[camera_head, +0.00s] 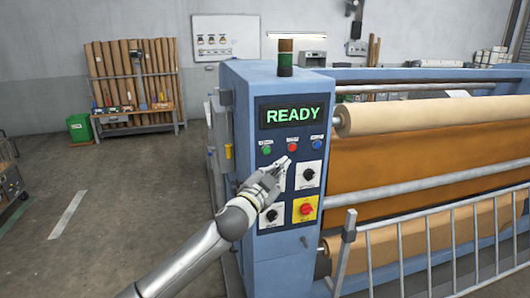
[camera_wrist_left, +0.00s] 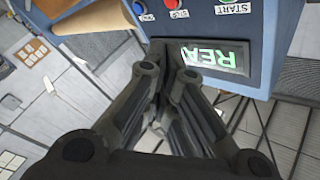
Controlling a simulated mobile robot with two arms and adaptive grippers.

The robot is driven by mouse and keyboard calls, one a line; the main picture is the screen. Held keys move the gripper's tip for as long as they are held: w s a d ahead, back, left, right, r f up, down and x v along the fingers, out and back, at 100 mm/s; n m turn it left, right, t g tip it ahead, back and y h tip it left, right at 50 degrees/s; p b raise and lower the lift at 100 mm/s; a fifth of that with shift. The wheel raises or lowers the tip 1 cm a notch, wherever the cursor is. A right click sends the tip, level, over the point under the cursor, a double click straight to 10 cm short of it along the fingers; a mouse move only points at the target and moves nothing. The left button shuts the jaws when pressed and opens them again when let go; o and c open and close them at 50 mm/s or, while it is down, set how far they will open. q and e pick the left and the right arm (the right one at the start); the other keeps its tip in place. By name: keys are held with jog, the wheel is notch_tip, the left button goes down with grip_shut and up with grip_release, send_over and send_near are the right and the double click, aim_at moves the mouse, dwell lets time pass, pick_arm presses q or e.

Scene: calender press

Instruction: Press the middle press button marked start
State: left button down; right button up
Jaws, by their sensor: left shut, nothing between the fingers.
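The press's blue control panel (camera_head: 262,175) carries three buttons in a row under the READY display (camera_head: 290,114). The green button (camera_head: 266,150) is on the left, the red button (camera_head: 292,147) in the middle and the blue button (camera_head: 317,144) on the right. In the upside-down left wrist view, the START label (camera_wrist_left: 233,8) is by the green button and the STOP label (camera_wrist_left: 179,15) by the red one. My left gripper (camera_head: 286,161) is shut and empty, its tips just below the red button in the head view. Contact cannot be told. My right gripper is not in view.
Black rotary knobs (camera_head: 308,174) and a red knob on a yellow plate (camera_head: 305,209) sit below the buttons. A metal guard rail (camera_head: 430,240) stands at right before the rollers. The floor left of the press is open.

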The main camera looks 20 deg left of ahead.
aim_at(269, 152)
pick_arm(q)
jog(key=shift+w+a+b, duration=0.15)
jog(key=shift+w+a, duration=0.65)
jog(key=shift+w, duration=0.45)
jog(key=shift+w+a+b, duration=0.2)
jog(key=shift+w+a, duration=0.65)
jog(key=shift+w, duration=0.35)
jog(key=shift+w+a+b, duration=0.15)
jog(key=shift+w+a, duration=0.65)
jog(key=shift+w, duration=0.45)
jog(key=shift+w+a, duration=0.1)
jog(key=shift+w+a, duration=0.15)
jog(key=shift+w, duration=0.05)
jog(key=shift+w+a, duration=0.2)
jog(key=shift+w, duration=0.1)
jog(key=shift+s+d, duration=0.1)
jog(key=shift+s+d+p, duration=0.35)
jog(key=shift+s+p, duration=0.1)
jog(key=shift+s, duration=0.1)
